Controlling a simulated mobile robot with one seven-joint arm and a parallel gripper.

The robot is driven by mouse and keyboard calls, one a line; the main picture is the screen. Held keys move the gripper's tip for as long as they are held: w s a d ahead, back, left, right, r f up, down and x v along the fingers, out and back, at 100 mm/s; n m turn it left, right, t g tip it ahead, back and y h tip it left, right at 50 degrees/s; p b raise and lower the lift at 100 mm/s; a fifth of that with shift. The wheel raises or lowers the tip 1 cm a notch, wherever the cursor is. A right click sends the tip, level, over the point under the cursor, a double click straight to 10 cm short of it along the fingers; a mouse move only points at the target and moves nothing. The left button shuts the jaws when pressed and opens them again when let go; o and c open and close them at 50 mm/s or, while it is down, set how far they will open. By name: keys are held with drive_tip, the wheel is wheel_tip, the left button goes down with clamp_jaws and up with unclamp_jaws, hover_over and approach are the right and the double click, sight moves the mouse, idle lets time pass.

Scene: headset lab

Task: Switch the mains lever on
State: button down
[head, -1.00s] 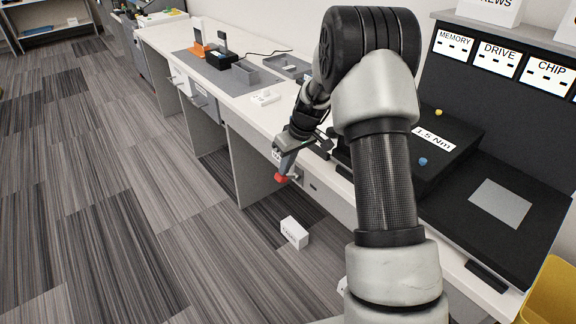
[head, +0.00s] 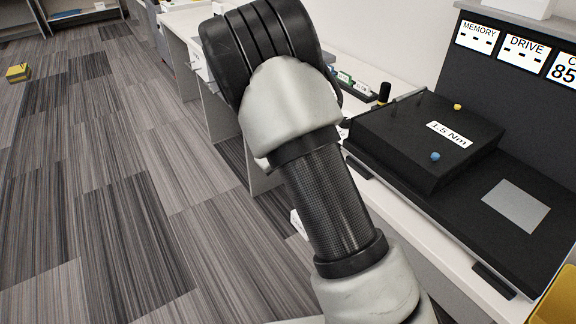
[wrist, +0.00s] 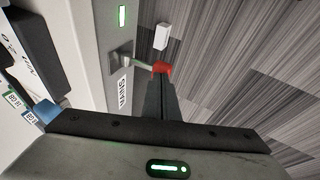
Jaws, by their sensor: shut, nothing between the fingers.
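The mains lever shows in the wrist view as a thin pale arm from a grey mount with a red knob (wrist: 161,67) at its end. A MAINS label (wrist: 123,92) is on the pale bench front beside it. A lit green lamp (wrist: 122,16) is on the same face. My gripper (wrist: 160,80) is shut and empty, its fingertips right at the red knob, partly covering it. I cannot tell whether they touch. In the head view my own arm hides the lever and gripper.
A white box (wrist: 162,36) is on the striped carpet beyond the knob. In the head view a black 1.5 Nm unit (head: 430,135) stands on the white bench at right. A yellow object (head: 18,73) lies on the floor at far left.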

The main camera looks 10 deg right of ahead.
drive_tip(key=shift+s+a+f+b, duration=0.15)
drive_tip(key=shift+f+b, duration=0.15)
drive_tip(key=shift+f, duration=0.4)
drive_tip(key=shift+a+f+b, duration=0.15)
drive_tip(key=shift+f+b, duration=0.15)
drive_tip(key=shift+f, duration=0.4)
drive_tip(key=shift+s+a+f+b, duration=0.15)
drive_tip(key=shift+f+b, duration=0.15)
drive_tip(key=shift+f, duration=0.5)
